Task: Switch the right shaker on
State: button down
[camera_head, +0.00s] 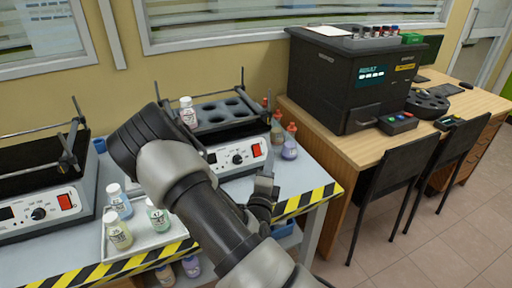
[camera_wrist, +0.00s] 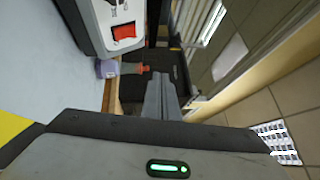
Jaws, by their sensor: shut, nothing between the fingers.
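The right shaker (camera_head: 225,158) stands on the bench, with a white front panel, a knob and a red switch (camera_head: 257,150) at the panel's right end. The red switch also shows in the wrist view (camera_wrist: 124,32), on the white panel at upper left. I cannot tell which way the switch is tipped. My gripper (camera_head: 265,178) is in front of the shaker's right end, near the bench edge. In the wrist view my gripper's fingers (camera_wrist: 160,82) are together with nothing between them, below and right of the switch and apart from it. My arm hides part of the shaker's left side.
The left shaker (camera_head: 35,213) has its own red switch. Bottles with red tops, one purple (camera_head: 289,149), stand right of the right shaker. A black analyser (camera_head: 340,85) stands on the wooden desk; chairs stand before it.

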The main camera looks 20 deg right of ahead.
aim_at(258, 152)
jog(key=shift+w, duration=0.1)
jog(key=shift+w+a+f+b, duration=0.1)
jog(key=shift+w+f+b, duration=0.45)
jog(key=shift+w, duration=0.8)
jog(key=shift+w+d+f+b, duration=0.1)
jog(key=shift+w+f+b, duration=0.5)
jog(key=shift+w, duration=0.7)
jog(key=shift+w+a+f+b, duration=0.1)
jog(key=shift+w+f+b, duration=0.45)
jog(key=shift+w, duration=0.8)
jog(key=shift+r, duration=0.15)
jog(key=shift+w, duration=0.4)
